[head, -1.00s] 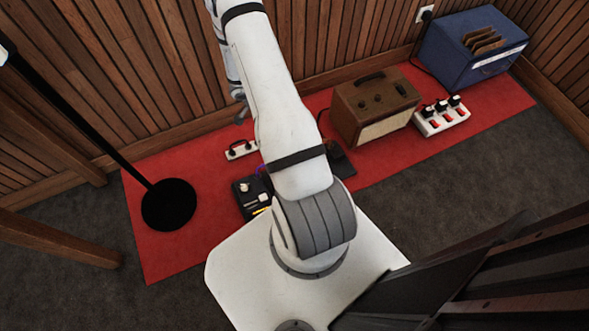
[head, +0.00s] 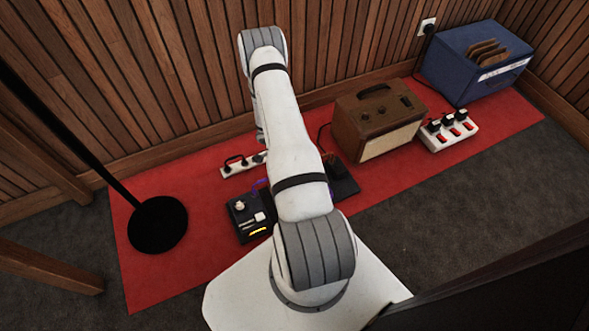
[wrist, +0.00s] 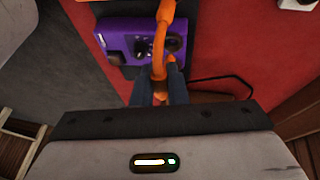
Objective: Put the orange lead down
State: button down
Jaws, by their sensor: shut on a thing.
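The orange lead (wrist: 163,35) runs up the middle of the wrist view, and its lower end is between my gripper's fingers. My gripper (wrist: 160,90) is shut on it. Whether the lead touches the pedal, I cannot tell. In the head view my arm hides the gripper and most of the purple pedal.
A black stand base (head: 157,223) is at left. Front-left mat is bare.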

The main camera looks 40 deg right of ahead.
jog(key=shift+f+b, duration=0.4)
jog(key=shift+f, duration=1.1)
jog(key=shift+f, duration=0.2)
jog(key=c, duration=1.4)
grip_release()
jog(key=shift+c, duration=0.2)
